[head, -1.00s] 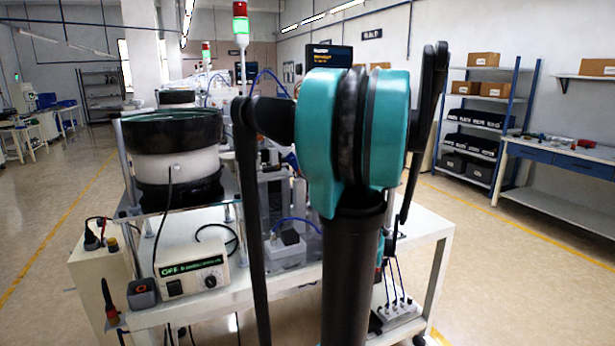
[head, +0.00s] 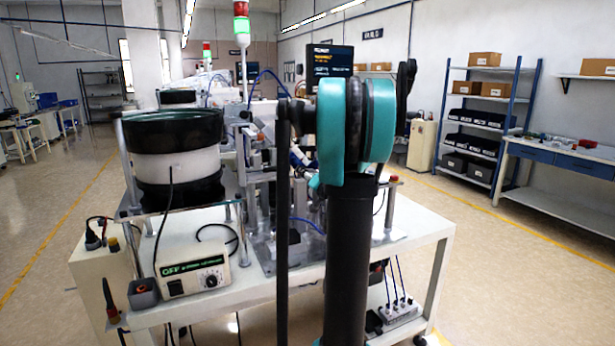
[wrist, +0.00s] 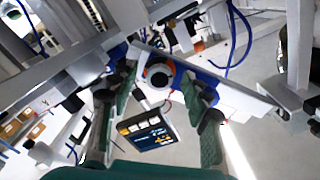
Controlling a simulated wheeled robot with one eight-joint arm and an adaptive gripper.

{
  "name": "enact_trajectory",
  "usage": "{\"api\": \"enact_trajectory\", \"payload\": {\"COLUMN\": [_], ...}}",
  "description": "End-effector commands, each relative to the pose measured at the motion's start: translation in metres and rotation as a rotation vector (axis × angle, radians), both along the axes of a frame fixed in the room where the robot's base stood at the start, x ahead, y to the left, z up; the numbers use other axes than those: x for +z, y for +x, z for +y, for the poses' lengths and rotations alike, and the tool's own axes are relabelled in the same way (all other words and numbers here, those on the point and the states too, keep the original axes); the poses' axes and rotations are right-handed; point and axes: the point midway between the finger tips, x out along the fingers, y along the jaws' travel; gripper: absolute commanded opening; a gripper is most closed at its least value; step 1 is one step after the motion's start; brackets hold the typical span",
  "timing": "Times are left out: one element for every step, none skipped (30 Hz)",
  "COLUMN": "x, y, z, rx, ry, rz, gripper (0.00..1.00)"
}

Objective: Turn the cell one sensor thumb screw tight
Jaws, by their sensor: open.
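In the wrist view my gripper (wrist: 162,82) is open, with green-padded fingers spread left and right. A round grey part with a dark face and an orange-red ring (wrist: 158,74) shows between the fingertips, on a blue and white bracket (wrist: 205,80). I cannot tell whether this is the sensor thumb screw, or whether either finger touches it. In the head view my arm covers the middle of the cell, and no thumb screw can be made out there.
A bowl feeder (head: 172,160) stands left on the white bench (head: 420,232), with a controller box (head: 194,272) in front. A dark screen (head: 331,60) rises behind my arm. Metal frame bars (wrist: 60,72) and blue hoses (wrist: 238,45) lie close around my gripper.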

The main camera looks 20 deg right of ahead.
Motion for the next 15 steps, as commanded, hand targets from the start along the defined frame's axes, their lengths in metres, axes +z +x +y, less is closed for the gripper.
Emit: {"api": "enact_trajectory", "payload": {"x": [0.0000,0.0000,0.0000,-0.0001,-0.0001,-0.0001,-0.0001,0.0000,0.0000,0.0000,0.0000,0.0000,0.0000,0.0000,0.0000], "y": [0.0000,0.0000,-0.0001,-0.0001,-0.0002,-0.0002,-0.0002,-0.0002,-0.0003,-0.0003,-0.0003,-0.0003,-0.0003,-0.0004,-0.0004], "z": [0.0000,0.0000,0.0000,-0.0001,-0.0001,-0.0001,-0.0001,-0.0001,-0.0002,-0.0002,-0.0002,-0.0002,-0.0002,-0.0002,-0.0002], "rx": [0.000,0.000,0.000,0.000,0.000,0.000,0.000,0.000,0.000,0.000,0.000,0.000,0.000,0.000,0.000], "ry": [0.000,0.000,0.000,0.000,0.000,0.000,0.000,0.000,0.000,0.000,0.000,0.000,0.000,0.000,0.000], "rz": [0.000,0.000,0.000,0.000,0.000,0.000,0.000,0.000,0.000,0.000,0.000,0.000,0.000,0.000,0.000], "gripper": [0.48,0.48,0.48,0.48,0.47,0.42,0.38,0.34,0.29,0.25,0.22,0.17,0.13,0.09,0.04]}}
